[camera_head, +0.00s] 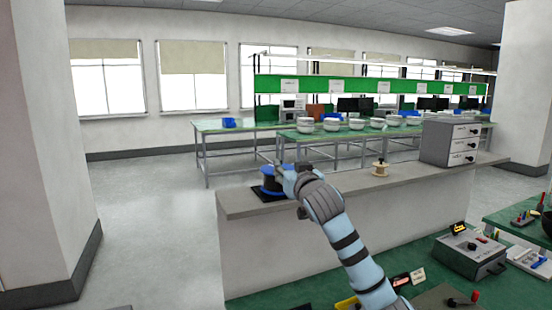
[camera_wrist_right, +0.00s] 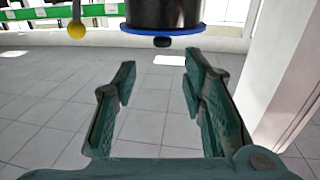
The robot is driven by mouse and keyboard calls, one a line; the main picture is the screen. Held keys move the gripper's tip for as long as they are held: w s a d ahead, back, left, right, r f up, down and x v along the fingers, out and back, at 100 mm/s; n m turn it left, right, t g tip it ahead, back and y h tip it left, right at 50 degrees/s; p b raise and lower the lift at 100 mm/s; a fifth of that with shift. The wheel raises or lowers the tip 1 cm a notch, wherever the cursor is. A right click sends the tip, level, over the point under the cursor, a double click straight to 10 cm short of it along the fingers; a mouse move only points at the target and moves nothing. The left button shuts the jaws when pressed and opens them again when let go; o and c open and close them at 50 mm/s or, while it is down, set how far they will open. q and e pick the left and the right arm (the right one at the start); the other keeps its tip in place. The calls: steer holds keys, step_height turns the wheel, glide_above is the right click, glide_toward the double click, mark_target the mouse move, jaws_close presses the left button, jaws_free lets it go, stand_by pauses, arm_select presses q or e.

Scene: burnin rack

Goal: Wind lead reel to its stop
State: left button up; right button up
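The lead reel (camera_head: 268,186), dark with a blue flange, stands at the left end of the grey counter (camera_head: 345,192). In the right wrist view the reel (camera_wrist_right: 165,14) shows at the top as a black drum with a blue rim and a small dark knob under it. My right gripper (camera_head: 281,166) is at the reel in the head view and hides part of it. The drum lies beyond the fingertips. A yellow ball (camera_wrist_right: 76,30) hangs left of the drum. My left gripper is not in view.
A cream spool (camera_head: 380,168) and a grey drawer cabinet (camera_head: 450,143) stand farther right on the counter. A grey box with a handle (camera_head: 468,256) sits on the green bench below. Floor left of the counter is clear.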

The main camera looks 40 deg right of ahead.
steer(key=p+x, duration=0.2)
steer(key=x, duration=0.7)
steer(key=shift+w+f, duration=0.15)
steer(key=shift+w, duration=0.2)
steer(key=shift+s, duration=0.1)
steer(key=shift+d, duration=0.1)
jaws_close()
